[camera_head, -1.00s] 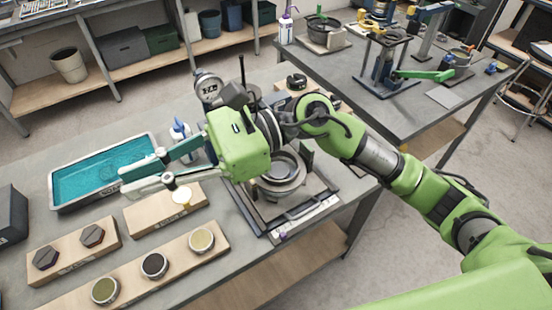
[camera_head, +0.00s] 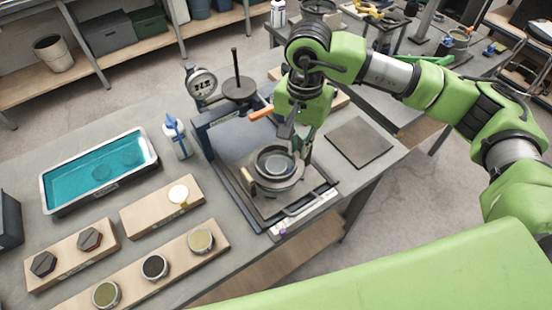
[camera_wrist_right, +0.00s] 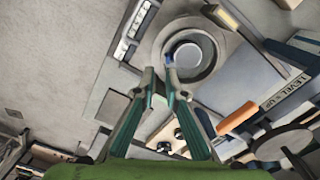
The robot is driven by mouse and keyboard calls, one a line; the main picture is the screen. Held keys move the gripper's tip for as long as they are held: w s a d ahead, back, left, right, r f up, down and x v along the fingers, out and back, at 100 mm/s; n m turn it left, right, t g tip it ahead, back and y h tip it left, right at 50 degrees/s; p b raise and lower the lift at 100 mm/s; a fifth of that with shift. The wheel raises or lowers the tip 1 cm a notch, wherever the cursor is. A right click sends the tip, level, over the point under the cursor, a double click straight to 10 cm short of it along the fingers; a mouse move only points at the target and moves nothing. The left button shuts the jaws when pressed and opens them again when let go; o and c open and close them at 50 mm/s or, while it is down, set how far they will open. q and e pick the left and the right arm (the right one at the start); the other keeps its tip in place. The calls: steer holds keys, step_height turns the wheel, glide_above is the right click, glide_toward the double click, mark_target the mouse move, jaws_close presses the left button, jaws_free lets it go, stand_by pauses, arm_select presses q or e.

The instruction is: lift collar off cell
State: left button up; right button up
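The cell (camera_head: 277,163) is a round grey metal assembly of nested rings on a low dark frame in the middle of the bench. The collar (camera_head: 273,187) appears as its outer ring, though its edge against the cell is hard to tell. The cell also shows from above in the right wrist view (camera_wrist_right: 186,54). My right gripper (camera_head: 298,143) points down at the rim on the cell's far right side. In the wrist view its green fingertips (camera_wrist_right: 160,75) are close together with a narrow gap at the ring's edge; whether they clamp it is unclear. My left gripper is out of view.
A dial gauge (camera_head: 201,83) and a dark post with a round plate (camera_head: 238,88) stand behind the cell. A blue-topped bottle (camera_head: 176,136), a teal tray (camera_head: 47,201) and wooden sample blocks (camera_head: 134,222) lie to the left. A bare dark plate (camera_head: 359,142) lies to the right.

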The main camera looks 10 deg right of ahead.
mark_target(295, 168)
step_height(295, 168, down, 3)
steer(key=shift+r+p, duration=0.15)
steer(key=shift+p, duration=0.15)
steer(key=f+p, duration=0.1)
steer(key=f, duration=0.1)
steer(key=f+p, duration=0.2)
steer(key=shift+w+a+f, duration=0.1)
steer(key=shift+a+f, duration=0.1)
steer(key=shift+f, duration=0.4)
jaws_close()
steer(key=shift+w+r, duration=0.1)
steer(key=shift+r, duration=0.1)
